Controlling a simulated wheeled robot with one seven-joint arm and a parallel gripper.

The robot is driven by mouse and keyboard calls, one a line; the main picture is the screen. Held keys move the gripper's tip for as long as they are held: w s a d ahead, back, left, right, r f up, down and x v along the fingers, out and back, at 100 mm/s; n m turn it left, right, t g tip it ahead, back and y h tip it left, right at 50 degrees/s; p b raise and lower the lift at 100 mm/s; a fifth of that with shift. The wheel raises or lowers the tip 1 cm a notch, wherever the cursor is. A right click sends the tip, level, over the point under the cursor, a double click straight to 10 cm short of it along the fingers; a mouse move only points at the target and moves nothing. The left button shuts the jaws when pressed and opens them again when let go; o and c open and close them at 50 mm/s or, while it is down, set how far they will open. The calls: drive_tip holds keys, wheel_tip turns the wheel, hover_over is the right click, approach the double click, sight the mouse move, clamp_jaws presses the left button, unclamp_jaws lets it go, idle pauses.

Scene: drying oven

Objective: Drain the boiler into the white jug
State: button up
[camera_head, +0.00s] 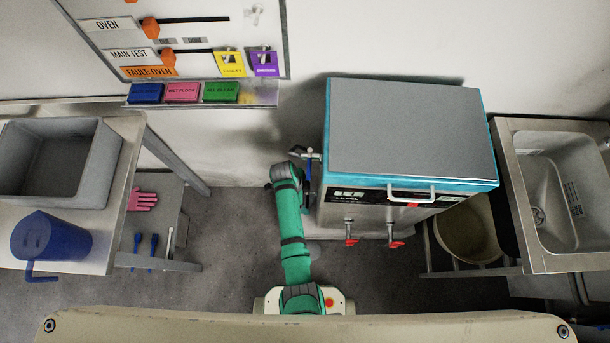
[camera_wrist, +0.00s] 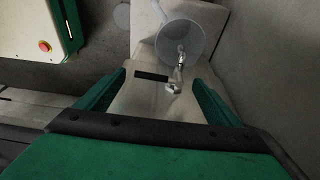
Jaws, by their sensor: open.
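The boiler (camera_head: 410,130) is a box with a grey top and teal sides, standing right of my arm in the head view. Two taps with red handles, left (camera_head: 351,241) and right (camera_head: 396,243), stick out of its front low down. In the wrist view a pale round open vessel (camera_wrist: 198,42), possibly the white jug, lies beyond a metal tap (camera_wrist: 176,76) that partly overlaps it. My gripper (camera_wrist: 158,76) is open and empty, its green fingers on either side of the tap and apparently apart from it. In the head view my arm hides most of the gripper.
A blue jug (camera_head: 50,238) and a grey bin (camera_head: 55,160) stand on the left table. A sink (camera_head: 565,190) and a beige bucket (camera_head: 468,230) are at the right. A labelled panel (camera_head: 190,30) hangs on the back wall. Floor (camera_head: 235,235) left of my arm is clear.

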drive_tip(key=c, duration=1.1)
drive_tip(key=shift+w+a+m+g, duration=0.1)
drive_tip(key=shift+a+m+g, duration=0.15)
drive_tip(key=shift+m, duration=0.6)
drive_tip(key=shift+w+a+m+g, duration=0.1)
drive_tip(key=shift+a+m+g, duration=0.15)
drive_tip(key=shift+m, duration=0.6)
drive_tip(key=shift+w+a+m+g+y, duration=0.15)
drive_tip(key=shift+w+a+m+g, duration=0.05)
drive_tip(key=shift+m, duration=0.7)
drive_tip(key=shift+w+a+m+g+y, duration=0.15)
drive_tip(key=shift+m+g, duration=0.05)
drive_tip(key=shift+m, duration=0.7)
